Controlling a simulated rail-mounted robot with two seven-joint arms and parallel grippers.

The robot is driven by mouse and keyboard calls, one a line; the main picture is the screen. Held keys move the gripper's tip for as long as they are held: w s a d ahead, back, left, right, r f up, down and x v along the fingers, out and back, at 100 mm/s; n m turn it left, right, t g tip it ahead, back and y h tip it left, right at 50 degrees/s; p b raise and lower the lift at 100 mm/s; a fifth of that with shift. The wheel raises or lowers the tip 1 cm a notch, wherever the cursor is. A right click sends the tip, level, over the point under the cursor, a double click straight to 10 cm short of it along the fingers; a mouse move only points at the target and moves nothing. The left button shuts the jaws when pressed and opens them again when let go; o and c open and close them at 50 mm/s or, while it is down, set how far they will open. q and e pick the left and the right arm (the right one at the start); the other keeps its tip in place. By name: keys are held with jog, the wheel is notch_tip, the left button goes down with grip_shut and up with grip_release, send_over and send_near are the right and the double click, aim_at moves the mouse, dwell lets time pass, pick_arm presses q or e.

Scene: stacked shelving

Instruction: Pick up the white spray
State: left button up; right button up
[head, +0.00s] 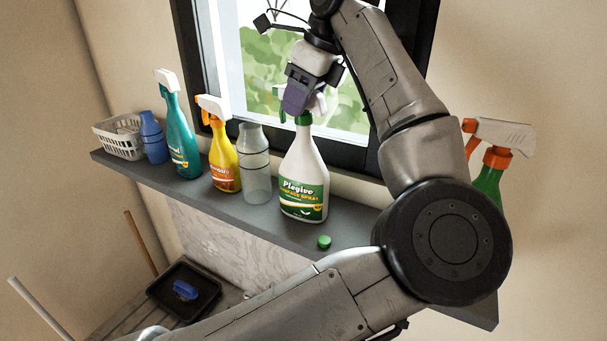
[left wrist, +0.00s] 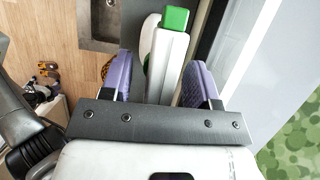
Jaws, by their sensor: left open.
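The white spray (head: 302,177) is a white bottle with a green label and a green and white trigger head. It stands upright on the grey shelf (head: 256,213) in front of the window. My left gripper (head: 298,100) is at the height of its trigger head, and its purple fingers partly hide that head. In the left wrist view, my left gripper (left wrist: 160,85) is open, with its two purple fingers on either side of the white spray's head (left wrist: 170,55). I cannot tell whether either finger touches it. My right gripper is not in view.
A clear bottle (head: 255,165), a yellow spray (head: 223,155), a teal spray (head: 178,130), a blue bottle (head: 152,138) and a white basket (head: 120,137) stand to the left. A green cap (head: 323,242) lies in front. A green-orange spray (head: 489,180) is partly behind my arm.

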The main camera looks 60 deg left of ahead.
pick_arm(q)
grip_shut()
dwell(0.5)
dwell(0.9)
